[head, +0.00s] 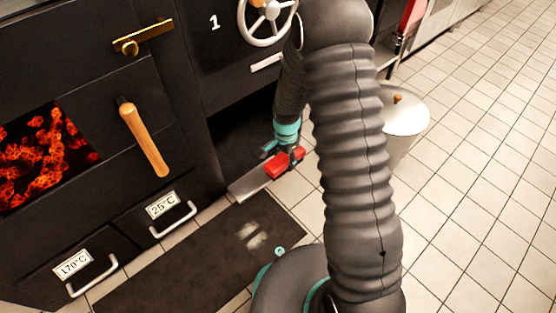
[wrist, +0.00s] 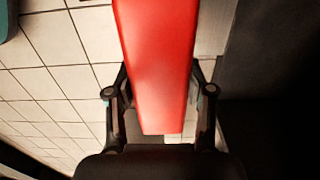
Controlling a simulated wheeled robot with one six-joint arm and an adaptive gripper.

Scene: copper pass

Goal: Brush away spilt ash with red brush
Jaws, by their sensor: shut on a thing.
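My gripper (head: 281,151) is shut on the red brush (head: 286,163), held low in front of the dark opening under the stove. In the wrist view the brush's red body (wrist: 155,65) runs between the two fingers of my gripper (wrist: 160,92). Its bristles are not clearly visible. The spilt ash (head: 251,235) is a pale, smudged patch on the dark mat (head: 170,265). The brush appears beyond the ash, up and to the right in the head view, apart from it.
The black stove has glowing coals (head: 42,150), a wooden-handled lever (head: 145,138) and two drawers (head: 165,212) along the mat. A pale flat strip (head: 250,183) lies beside the brush. A grey bin (head: 405,118) stands right of my arm. Tiled floor at right is clear.

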